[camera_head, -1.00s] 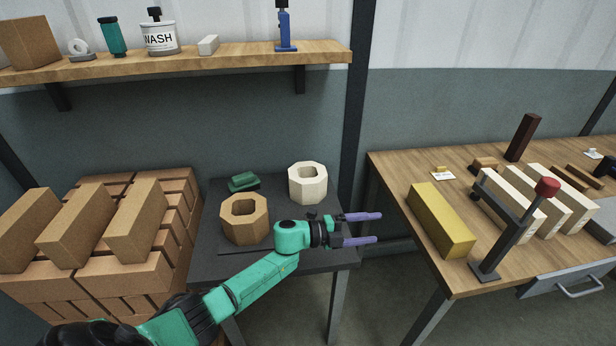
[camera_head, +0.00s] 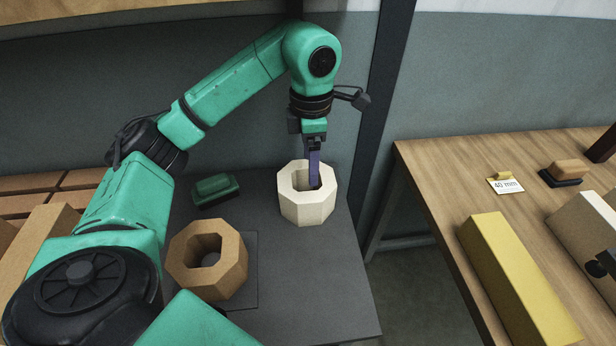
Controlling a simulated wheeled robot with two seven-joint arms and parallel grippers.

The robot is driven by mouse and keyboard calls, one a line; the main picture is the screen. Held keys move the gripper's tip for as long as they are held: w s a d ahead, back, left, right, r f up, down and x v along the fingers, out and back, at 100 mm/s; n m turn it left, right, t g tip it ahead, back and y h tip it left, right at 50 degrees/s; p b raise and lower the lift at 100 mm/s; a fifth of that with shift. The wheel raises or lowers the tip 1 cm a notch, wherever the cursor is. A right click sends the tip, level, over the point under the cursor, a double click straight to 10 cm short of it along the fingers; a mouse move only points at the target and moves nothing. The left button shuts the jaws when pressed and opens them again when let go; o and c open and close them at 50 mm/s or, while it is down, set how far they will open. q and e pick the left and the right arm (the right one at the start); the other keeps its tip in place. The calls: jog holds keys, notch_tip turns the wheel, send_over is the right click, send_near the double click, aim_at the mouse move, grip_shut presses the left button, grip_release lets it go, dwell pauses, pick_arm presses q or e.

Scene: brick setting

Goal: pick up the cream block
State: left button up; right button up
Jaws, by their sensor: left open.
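The cream block (camera_head: 307,208) is an octagonal ring with a hole through its middle, standing on the dark table near its back right. My left gripper (camera_head: 314,180) points straight down over it. Its purple fingers reach to the block's opening, and the near finger overlaps the hole. The fingers line up one behind the other, so the gap between them is hidden, as is any contact with the block's wall.
A tan octagonal block (camera_head: 207,259) stands front left on the dark table (camera_head: 300,290). A green object (camera_head: 215,189) lies behind it. The wooden bench (camera_head: 440,180) at right holds a yellow block (camera_head: 515,280). Bricks are stacked at left.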

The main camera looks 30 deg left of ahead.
pick_arm(q)
send_over(309, 206)
jog(key=w, duration=0.1)
jog(key=f, duration=0.5)
jog(key=shift+w+a+f, duration=0.2)
jog(key=shift+a+f, duration=0.1)
jog(key=shift+f, duration=0.1)
notch_tip(309, 206, down, 8)
jog(key=shift+a+f+p, duration=0.15)
jog(key=shift+p, duration=0.3)
grip_shut()
pick_arm(e)
jog(key=shift+s+d+r, duration=0.1)
jog(key=shift+s+r, duration=0.1)
jog(key=shift+s, duration=0.25)
pick_arm(q)
jog(key=shift+w, duration=0.1)
pick_arm(e)
jog(key=shift+d, duration=0.2)
pick_arm(q)
jog(key=shift+w, duration=0.1)
